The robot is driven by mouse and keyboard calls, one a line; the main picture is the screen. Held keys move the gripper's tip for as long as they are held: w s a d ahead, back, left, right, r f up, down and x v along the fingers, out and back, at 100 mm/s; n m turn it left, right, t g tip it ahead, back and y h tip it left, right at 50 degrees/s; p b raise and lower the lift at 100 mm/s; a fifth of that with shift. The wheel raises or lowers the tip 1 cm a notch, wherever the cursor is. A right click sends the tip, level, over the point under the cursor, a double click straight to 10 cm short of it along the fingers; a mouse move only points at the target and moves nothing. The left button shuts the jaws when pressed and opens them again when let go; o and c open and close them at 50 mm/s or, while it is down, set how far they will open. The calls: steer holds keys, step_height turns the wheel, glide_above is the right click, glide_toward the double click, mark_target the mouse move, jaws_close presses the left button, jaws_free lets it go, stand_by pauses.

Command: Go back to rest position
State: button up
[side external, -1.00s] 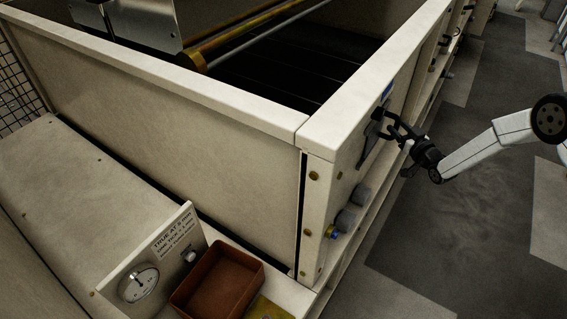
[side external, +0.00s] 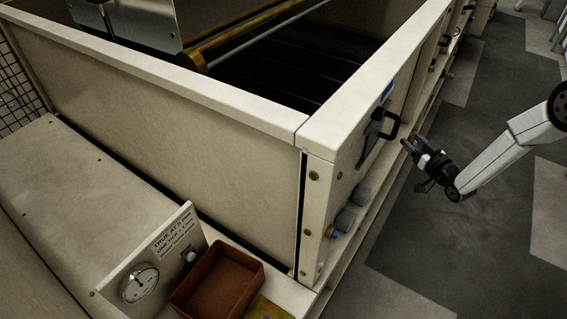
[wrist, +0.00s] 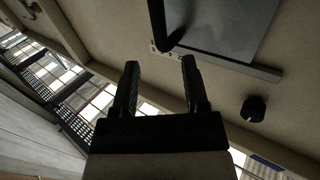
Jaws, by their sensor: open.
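My gripper (side external: 412,160) is at the right in the side external view, off the front panel of the hopper (side external: 335,200) and apart from the dark handle (side external: 384,128). In the wrist view my gripper (wrist: 158,85) shows two dark fingers spread apart with nothing between them. The panel face fills the upper part of that view, with a grey plate (wrist: 235,25) and a black bar in front of it.
A brown tray (side external: 262,287), a dial gauge (side external: 139,284) and a sign stand at the front left. The dark floor mat (side external: 440,235) around my arm is clear.

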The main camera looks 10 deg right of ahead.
steer(key=shift+r, duration=0.15)
steer(key=s+r+m+g+h, duration=0.1)
steer(key=s+r+g+h, duration=0.2)
steer(key=s+r+g, duration=0.7)
steer(key=s+g, duration=0.1)
steer(key=s, duration=0.8)
steer(key=s+r+m+g, duration=0.1)
steer(key=s+g, duration=0.3)
steer(key=s, duration=0.8)
steer(key=shift+s+r, duration=0.2)
steer(key=shift+r, duration=0.15)
